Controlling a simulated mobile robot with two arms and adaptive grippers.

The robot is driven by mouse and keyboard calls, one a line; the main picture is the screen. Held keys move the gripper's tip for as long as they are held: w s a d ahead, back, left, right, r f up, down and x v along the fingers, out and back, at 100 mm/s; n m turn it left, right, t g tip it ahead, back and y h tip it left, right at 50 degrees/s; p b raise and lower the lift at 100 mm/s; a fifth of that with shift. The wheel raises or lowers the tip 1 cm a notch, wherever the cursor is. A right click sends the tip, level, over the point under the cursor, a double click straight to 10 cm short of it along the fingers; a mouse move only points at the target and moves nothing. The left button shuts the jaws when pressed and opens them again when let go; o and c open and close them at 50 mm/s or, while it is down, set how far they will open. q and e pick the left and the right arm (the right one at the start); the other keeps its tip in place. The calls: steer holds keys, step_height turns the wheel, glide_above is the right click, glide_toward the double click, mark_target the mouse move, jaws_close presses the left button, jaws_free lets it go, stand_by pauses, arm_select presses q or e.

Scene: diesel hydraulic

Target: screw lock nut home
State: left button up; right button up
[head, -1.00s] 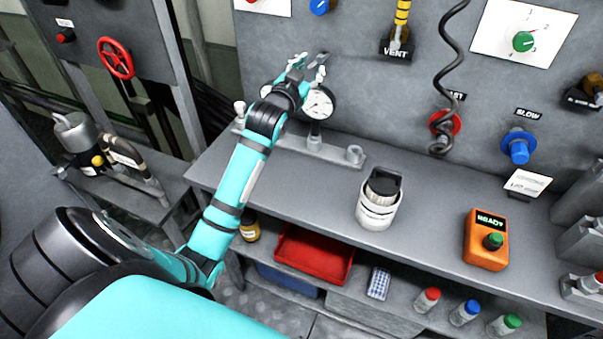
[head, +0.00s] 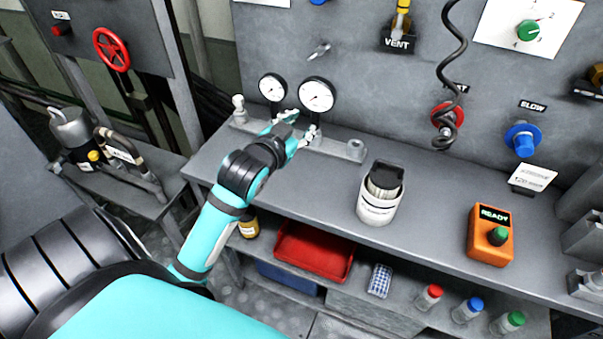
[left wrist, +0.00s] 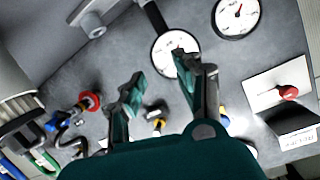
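The lock nut cannot be told apart in either view. My left gripper (head: 302,126) is in front of the gauge manifold (head: 330,150), beside the lower part of the right gauge (head: 317,95) and partly hiding its stem. In the left wrist view its two fingers (left wrist: 166,88) are spread, with nothing visibly held between them. One gauge (left wrist: 174,52) shows partly behind a finger there. The left gauge (head: 272,87) stands clear in the head view. My right gripper is in neither view.
A small lever (head: 320,48) sticks out of the panel above the gauges. A white-labelled canister (head: 379,196) and an orange READY box (head: 491,236) stand on the bench to the right. A red tray (head: 312,252) sits on the shelf below. Bare bench lies between manifold and canister.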

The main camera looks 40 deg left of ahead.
arm_select(q)
steer(key=s+d+f+g, duration=0.1)
steer(key=s+d+f, duration=0.1)
steer(key=f, duration=0.1)
steer(key=s+d+f+g+h, duration=0.1)
steer(key=s+d+f+g, duration=0.1)
steer(key=f, duration=0.2)
steer(key=s+d+f+g, duration=0.1)
steer(key=s+f, duration=0.2)
steer(key=shift+d+f, duration=0.4)
